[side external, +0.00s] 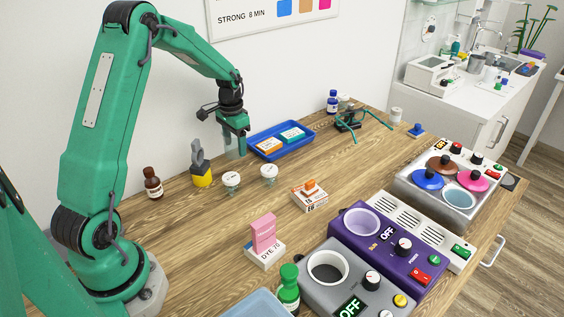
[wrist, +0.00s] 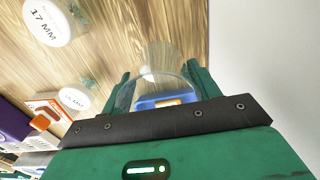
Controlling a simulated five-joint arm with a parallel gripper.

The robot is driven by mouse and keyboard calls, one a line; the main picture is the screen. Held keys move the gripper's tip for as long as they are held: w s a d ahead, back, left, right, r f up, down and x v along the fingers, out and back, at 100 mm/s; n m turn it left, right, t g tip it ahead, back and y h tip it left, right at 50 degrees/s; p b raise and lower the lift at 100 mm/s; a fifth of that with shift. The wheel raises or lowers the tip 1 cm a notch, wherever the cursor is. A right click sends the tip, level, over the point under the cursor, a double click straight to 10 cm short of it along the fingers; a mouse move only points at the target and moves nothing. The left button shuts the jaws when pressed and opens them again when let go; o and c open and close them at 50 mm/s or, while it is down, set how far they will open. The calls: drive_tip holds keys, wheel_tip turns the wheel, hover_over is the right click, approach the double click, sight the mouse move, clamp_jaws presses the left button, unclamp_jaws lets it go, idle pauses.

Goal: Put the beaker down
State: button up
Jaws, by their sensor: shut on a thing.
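My gripper (side external: 233,126) is shut on a clear glass beaker (side external: 235,148). In the side view the beaker hangs roughly upright below the jaws, just left of the blue tray. In the wrist view the beaker (wrist: 157,62) sits between the two green fingers (wrist: 160,80), and something blue and orange shows through its glass. I cannot tell whether its base touches the wooden table (side external: 215,222).
The blue tray (side external: 252,153) holds small boxes. An orange-and-white box (side external: 310,198) lies in front. Bare wood lies between them.

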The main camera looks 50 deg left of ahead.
sight(236, 152)
drive_tip(key=shift+f, duration=1.85)
drive_tip(key=shift+f, duration=0.1)
drive_tip(key=o, duration=1)
drive_tip(key=shift+c, duration=0.2)
wheel_tip(236, 152, up, 12)
